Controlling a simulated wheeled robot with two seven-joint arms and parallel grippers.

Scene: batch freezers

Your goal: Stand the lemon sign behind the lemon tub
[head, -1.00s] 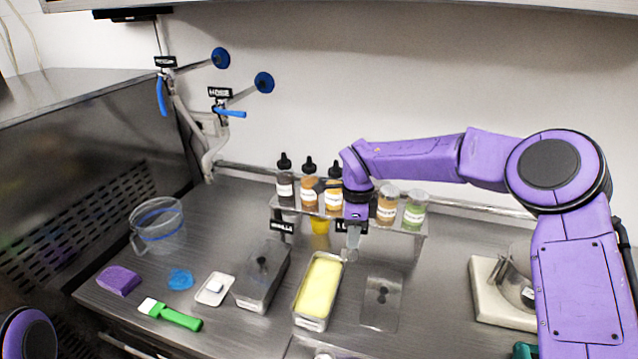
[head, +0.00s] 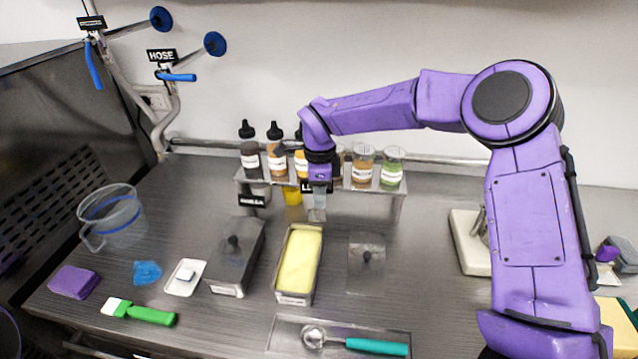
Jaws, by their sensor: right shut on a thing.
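The lemon tub (head: 279,268) is an open, long metal tub filled with pale yellow, standing on the steel counter. My right gripper (head: 317,208) points down behind it, at the front of the bottle shelf. It is shut on the lemon sign (head: 316,187), a small black label with white letters. The gripper covers most of the sign, and only its first letter reads clearly. I cannot tell whether the sign touches the shelf or the counter. My left gripper is out of view.
A shelf (head: 398,205) with several bottles and a vanilla sign (head: 252,201) stands behind. A lidded tub (head: 237,262) is left of the lemon tub; a flat metal lid (head: 366,272) lies right. A scoop (head: 376,346) lies on a tray in front.

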